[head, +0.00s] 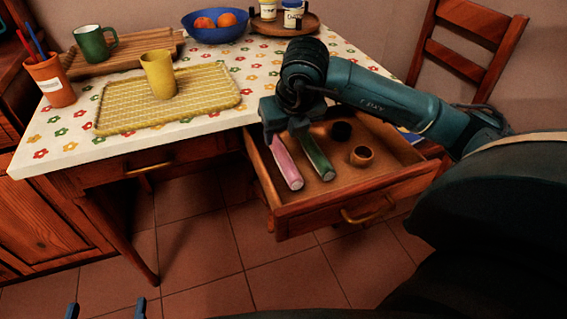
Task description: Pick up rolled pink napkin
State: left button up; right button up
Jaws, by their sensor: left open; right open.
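The rolled pink napkin (287,165) lies in the open drawer (340,200), near its left wall. A rolled green napkin (317,157) lies close on its right, roughly parallel. My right gripper (283,133) is open over the far ends of the two rolls and hides them; I cannot tell whether it touches either roll. My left gripper (106,310) is open, with only its blue fingertips showing at the bottom left edge, far from the drawer.
A dark ring (341,131) and a wooden ring (362,156) stand in the drawer, right of the rolls. The table (75,145) above holds a yellow mug (159,75) on a yellow mat (215,92), a green mug (93,44) and a blue bowl (216,35).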

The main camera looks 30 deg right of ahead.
aim_at(282, 150)
jog(key=x, duration=0.3)
jog(key=shift+f, duration=0.1)
jog(key=b+x, duration=0.1)
jog(key=x, duration=0.3)
jog(key=shift+f+b, duration=0.15)
jog(key=shift+b, duration=0.25)
jog(key=shift+w+d+f, duration=0.1)
jog(key=shift+w+f, duration=0.05)
jog(key=shift+f, duration=0.25)
pick_arm(q)
jog(key=shift+d+r+m+t+h, duration=0.1)
jog(key=shift+d+m+t+h, duration=0.4)
jog(key=shift+t+h, duration=0.15)
pick_arm(e)
jog(key=c, duration=1)
